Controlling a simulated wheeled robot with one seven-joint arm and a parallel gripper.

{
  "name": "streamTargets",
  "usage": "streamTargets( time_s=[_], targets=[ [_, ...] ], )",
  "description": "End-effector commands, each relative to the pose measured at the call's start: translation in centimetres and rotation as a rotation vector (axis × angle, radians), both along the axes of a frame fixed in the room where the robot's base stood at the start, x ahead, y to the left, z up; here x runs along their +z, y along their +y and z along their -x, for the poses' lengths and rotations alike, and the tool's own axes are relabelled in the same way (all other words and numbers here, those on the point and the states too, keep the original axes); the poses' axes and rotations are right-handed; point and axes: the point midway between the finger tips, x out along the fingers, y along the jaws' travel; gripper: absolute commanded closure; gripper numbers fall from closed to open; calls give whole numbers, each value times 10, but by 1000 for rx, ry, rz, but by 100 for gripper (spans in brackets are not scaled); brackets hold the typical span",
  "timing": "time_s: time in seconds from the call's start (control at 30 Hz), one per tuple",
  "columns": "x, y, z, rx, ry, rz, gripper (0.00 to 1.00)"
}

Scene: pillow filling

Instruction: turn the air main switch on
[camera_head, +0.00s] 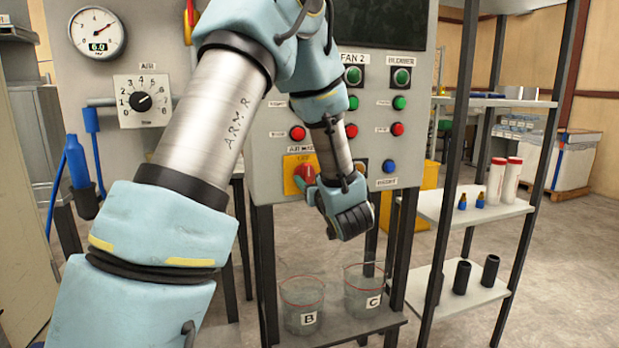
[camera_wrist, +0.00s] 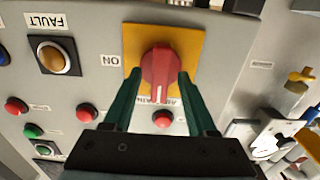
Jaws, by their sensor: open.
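The air main switch is a red rotary knob (camera_head: 304,172) on a yellow plate, low on the grey control panel. In the wrist view, which is upside down, the red knob (camera_wrist: 161,70) has a white mark pointing down toward a partly hidden label. An "ON" label (camera_wrist: 111,60) is left of the plate there. My gripper (camera_wrist: 157,75) is open, with one dark green finger on each side of the knob. I cannot tell whether the fingers touch it. In the head view, my wrist partly covers the plate and the fingertips are not clear.
The panel (camera_head: 268,150) carries several push buttons and lamps close to the switch, including a blue button (camera_head: 389,166). Glass beakers B (camera_head: 302,305) and C (camera_head: 364,290) stand on a low shelf beneath it. A dark-framed rack (camera_head: 473,205) stands to the right.

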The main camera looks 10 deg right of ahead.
Motion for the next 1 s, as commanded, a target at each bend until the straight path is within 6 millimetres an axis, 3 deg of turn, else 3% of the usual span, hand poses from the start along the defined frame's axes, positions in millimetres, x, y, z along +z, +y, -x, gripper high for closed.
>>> streamTargets(
  time_s=[0.37, 0.87, 1.0],
  targets=[
    [0, 1, -7, 1, 0, 0, 43],
    [0, 1, -6, 1, 0, 0, 98],
    [0, 1, -6, 1, 0, 0, 100]
  ],
)
